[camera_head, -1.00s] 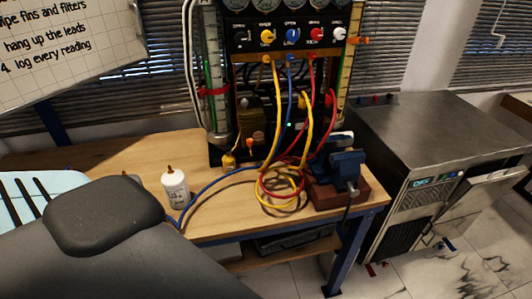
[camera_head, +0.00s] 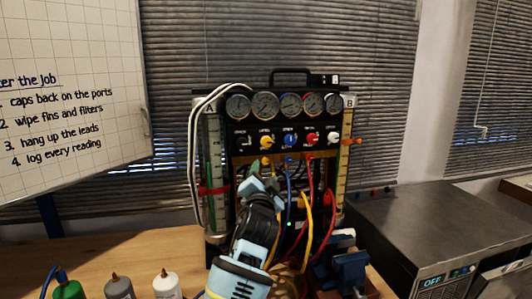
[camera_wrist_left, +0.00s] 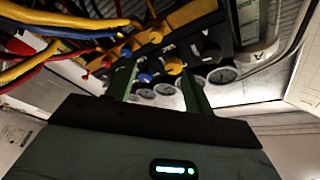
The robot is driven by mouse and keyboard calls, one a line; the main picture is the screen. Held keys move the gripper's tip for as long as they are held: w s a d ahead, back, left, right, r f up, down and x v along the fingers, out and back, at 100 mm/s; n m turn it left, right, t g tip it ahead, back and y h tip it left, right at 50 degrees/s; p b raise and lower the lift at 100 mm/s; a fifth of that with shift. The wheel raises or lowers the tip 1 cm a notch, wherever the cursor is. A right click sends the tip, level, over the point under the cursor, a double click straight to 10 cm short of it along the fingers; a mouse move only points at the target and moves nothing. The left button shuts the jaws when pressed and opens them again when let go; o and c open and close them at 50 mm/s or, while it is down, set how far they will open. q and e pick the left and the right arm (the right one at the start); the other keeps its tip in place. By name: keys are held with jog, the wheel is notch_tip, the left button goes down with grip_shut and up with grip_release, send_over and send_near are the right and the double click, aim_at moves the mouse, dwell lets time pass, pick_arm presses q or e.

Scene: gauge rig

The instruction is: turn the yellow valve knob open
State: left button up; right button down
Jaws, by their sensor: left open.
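The yellow valve knob (camera_head: 266,142) is on the black panel of the gauge rig (camera_head: 240,129), left of the blue knob (camera_head: 290,139). My left gripper (camera_head: 262,168) is just below the yellow knob in the head view, partly hidden by its own wrist. In the left wrist view its two green fingers (camera_wrist_left: 157,72) are open and point at the panel. The yellow knob (camera_wrist_left: 174,66) shows between them, closer to the right finger, and the blue knob (camera_wrist_left: 145,78) is toward the left finger. I cannot tell whether a finger touches a knob. My right gripper is not in view.
Yellow, blue and red hoses (camera_head: 306,213) hang below the panel, close to my left gripper. Red (camera_head: 312,138) and white (camera_head: 333,137) knobs sit to the right. A blue vise (camera_head: 343,266) and several bottles (camera_head: 118,286) stand on the bench (camera_head: 185,250).

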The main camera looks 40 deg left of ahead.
aim_at(266, 144)
pick_arm(q)
jog(key=shift+t+y, duration=0.3)
jog(key=shift+y, duration=0.1)
jog(key=shift+w+a+r, duration=0.8)
jog(key=shift+w+r, duration=0.2)
jog(key=shift+w, duration=0.2)
jog(key=shift+w+a+r, duration=0.85)
jog(key=shift+w+r, duration=0.2)
jog(key=shift+w, duration=0.1)
jog(key=shift+w+a+r, duration=0.8)
jog(key=shift+w+r, duration=0.2)
jog(key=shift+w, duration=0.2)
jog(key=shift+f, duration=0.1)
jog(key=c, duration=1)
